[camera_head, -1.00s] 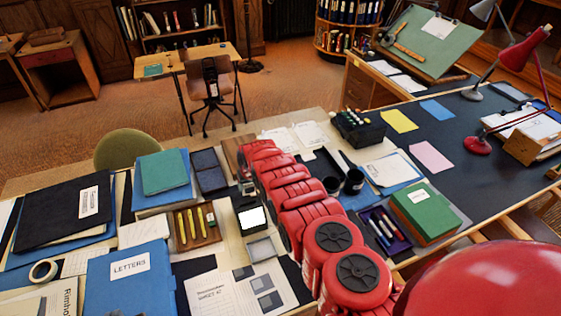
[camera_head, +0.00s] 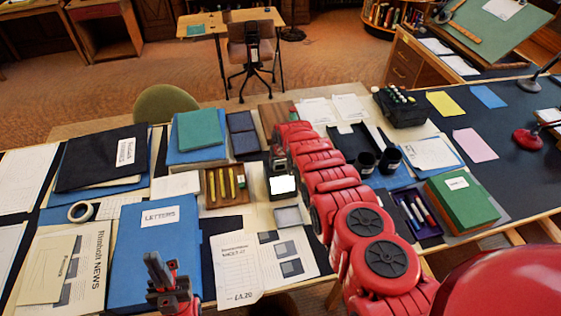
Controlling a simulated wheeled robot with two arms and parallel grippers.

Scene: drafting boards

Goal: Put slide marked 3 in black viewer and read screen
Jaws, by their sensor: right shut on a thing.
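The black viewer (camera_head: 283,197) stands mid-desk, its small screen (camera_head: 283,184) lit blank white. My right arm reaches in from the lower right. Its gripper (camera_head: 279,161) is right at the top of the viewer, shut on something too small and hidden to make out. Whether it touches the viewer I cannot tell. No slide marked 3 can be picked out. My left gripper (camera_head: 163,265) is low in the picture over the front of the blue LETTERS folder (camera_head: 170,240); its fingertips look apart, with nothing between them.
A wooden tray (camera_head: 210,200) of yellow pencils lies left of the viewer. A small grey tray (camera_head: 288,217) lies in front of it. Black cups (camera_head: 389,160), a pen tray (camera_head: 415,215) and a green box (camera_head: 462,200) stand to the right. Papers and folders cover the left.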

